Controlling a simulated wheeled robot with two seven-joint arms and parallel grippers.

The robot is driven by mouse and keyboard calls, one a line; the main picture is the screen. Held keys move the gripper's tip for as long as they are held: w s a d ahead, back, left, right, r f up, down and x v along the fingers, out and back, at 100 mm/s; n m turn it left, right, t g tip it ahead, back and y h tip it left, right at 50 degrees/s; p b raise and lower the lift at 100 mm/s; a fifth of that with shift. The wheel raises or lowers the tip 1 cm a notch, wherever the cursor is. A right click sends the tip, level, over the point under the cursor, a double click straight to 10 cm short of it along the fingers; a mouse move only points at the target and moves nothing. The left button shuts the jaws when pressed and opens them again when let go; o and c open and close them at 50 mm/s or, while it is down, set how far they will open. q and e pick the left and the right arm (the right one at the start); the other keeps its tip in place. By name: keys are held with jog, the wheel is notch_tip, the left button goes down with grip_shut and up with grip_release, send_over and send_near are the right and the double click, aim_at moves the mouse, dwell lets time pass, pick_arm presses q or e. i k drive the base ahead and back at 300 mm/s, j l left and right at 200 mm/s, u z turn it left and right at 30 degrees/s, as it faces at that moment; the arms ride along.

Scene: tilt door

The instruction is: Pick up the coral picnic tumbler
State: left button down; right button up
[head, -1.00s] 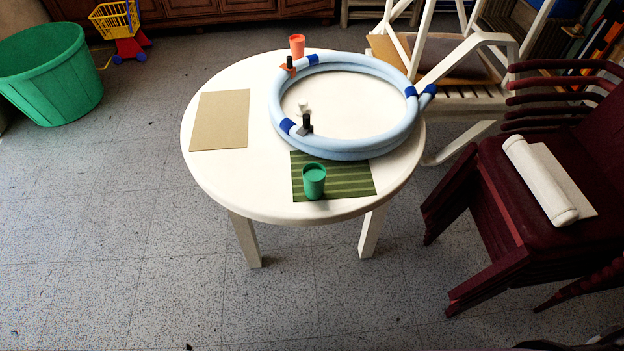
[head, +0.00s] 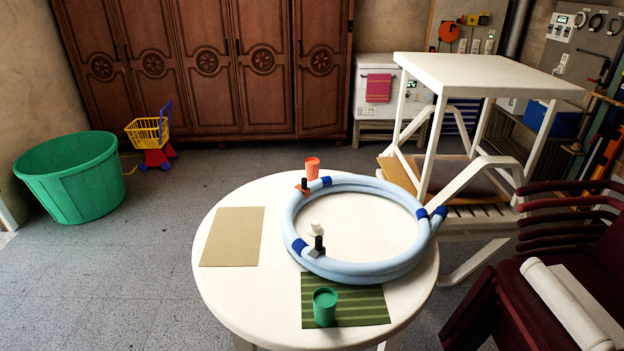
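The coral tumbler (head: 313,167) stands upright on the far side of the round white table (head: 222,297), just behind the ring of light blue tubing (head: 292,215). A small orange piece with a black upright part (head: 304,186) sits at the ring's far left edge, in front of the tumbler. A green tumbler (head: 325,308) stands on a striped green mat (head: 362,305) at the table's near side. Neither of my grippers shows in the head view.
A tan mat (head: 232,237) lies on the table's left. A small white object (head: 316,229) and a grey-black piece (head: 317,247) are at the ring's near left. Dark red chairs (head: 505,290) and a white frame (head: 470,75) crowd the right.

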aim_at(311, 164)
jog(key=i+j, duration=0.1)
jog(key=j, duration=0.2)
jog(key=i+j, duration=0.1)
jog(key=j, duration=0.2)
jog(key=i+j+z, duration=0.1)
jog(key=j, duration=0.2)
jog(key=i+j+z, duration=0.2)
jog(key=j, duration=0.45)
jog(key=i+j+z, duration=0.15)
jog(key=j, duration=0.55)
jog(key=i+j+z, duration=0.2)
jog(key=j, duration=0.55)
jog(key=j+z, duration=0.2)
jog(key=j, duration=0.5)
